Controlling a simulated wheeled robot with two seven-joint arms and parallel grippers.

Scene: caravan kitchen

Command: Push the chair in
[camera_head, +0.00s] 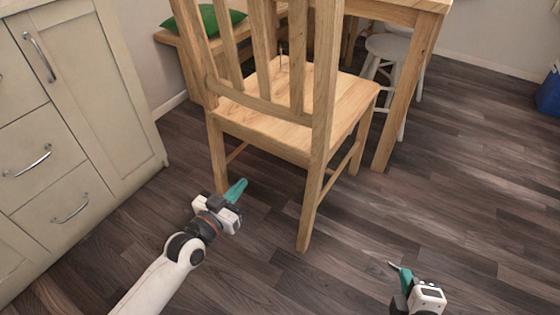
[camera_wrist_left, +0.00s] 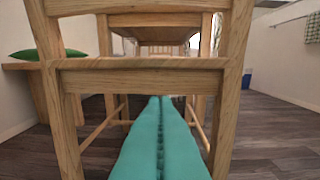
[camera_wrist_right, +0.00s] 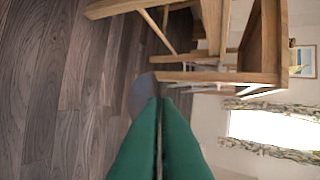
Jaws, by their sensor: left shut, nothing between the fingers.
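The wooden chair (camera_head: 345,103) stands upright on the floor with its slatted back toward me. Its seat points to the wooden table (camera_head: 412,10), and the seat's far side lies close to the table leg. My left gripper (camera_head: 238,188) is shut and empty, low behind the chair, near its rear left leg. In the left wrist view the chair's rear crossbar (camera_wrist_left: 100,80) spans straight ahead of the fingers; I cannot tell whether they touch it.
A cream cabinet (camera_head: 80,110) with metal handles stands at the left, close to my left arm. A wooden bench with a green cushion (camera_head: 222,20) is behind the chair. A white stool (camera_head: 390,47) stands under the table. A blue bin (camera_head: 549,95) is far right. The right floor is clear.

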